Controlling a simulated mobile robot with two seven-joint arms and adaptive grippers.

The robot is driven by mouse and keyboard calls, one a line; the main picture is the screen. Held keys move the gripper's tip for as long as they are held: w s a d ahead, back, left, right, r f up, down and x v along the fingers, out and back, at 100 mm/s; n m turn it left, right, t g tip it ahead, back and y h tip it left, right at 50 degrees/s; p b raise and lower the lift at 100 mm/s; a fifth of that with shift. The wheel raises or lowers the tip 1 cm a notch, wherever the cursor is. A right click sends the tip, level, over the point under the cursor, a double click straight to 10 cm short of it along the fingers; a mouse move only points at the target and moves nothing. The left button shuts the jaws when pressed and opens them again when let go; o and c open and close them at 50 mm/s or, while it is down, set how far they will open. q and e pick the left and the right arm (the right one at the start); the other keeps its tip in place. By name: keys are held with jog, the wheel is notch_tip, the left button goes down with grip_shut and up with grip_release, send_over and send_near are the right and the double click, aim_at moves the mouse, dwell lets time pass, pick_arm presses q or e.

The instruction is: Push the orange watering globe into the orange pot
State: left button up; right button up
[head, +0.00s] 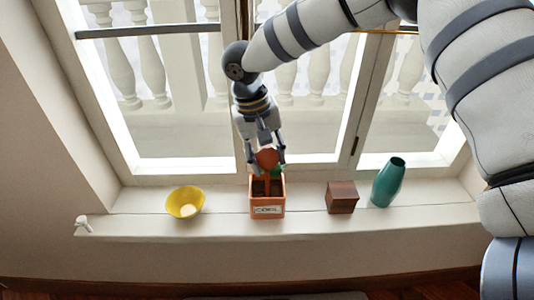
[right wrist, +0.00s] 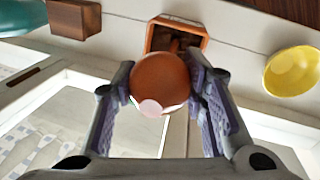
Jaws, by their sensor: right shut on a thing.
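The orange watering globe (right wrist: 158,82) is between the two fingers of my right gripper (right wrist: 165,95), which is shut on it. In the head view the globe (head: 267,158) is above the orange pot (head: 267,209), with my right gripper (head: 267,155) around it from above. The pot stands on the windowsill and has a white label on its front. The pot's rim (right wrist: 204,35) shows behind the globe in the right wrist view. The globe's stem reaches down toward the dark inside of the pot; how deep it sits I cannot tell. A bit of green shows beside the globe. My left gripper is not in view.
A yellow bowl (head: 185,202) stands left of the pot on the white windowsill (head: 225,224). A brown wooden box (head: 341,197) and a teal vase (head: 388,182) stand to the right. The window is close behind. The sill has free room on both sides of the pot.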

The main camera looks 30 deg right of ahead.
aim_at(267, 170)
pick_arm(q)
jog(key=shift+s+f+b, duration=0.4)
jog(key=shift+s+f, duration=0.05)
pick_arm(e)
jog(key=shift+f, duration=1.9)
jog(key=o, duration=1.6)
jog(key=shift+o, duration=0.2)
jog(key=r, duration=0.3)
jog(key=a+r+p, duration=0.1)
jog(key=r, duration=0.2)
jog(key=r+p, duration=0.1)
jog(key=r, duration=0.2)
jog(key=shift+w+a, duration=0.15)
jog(key=shift+w, duration=0.05)
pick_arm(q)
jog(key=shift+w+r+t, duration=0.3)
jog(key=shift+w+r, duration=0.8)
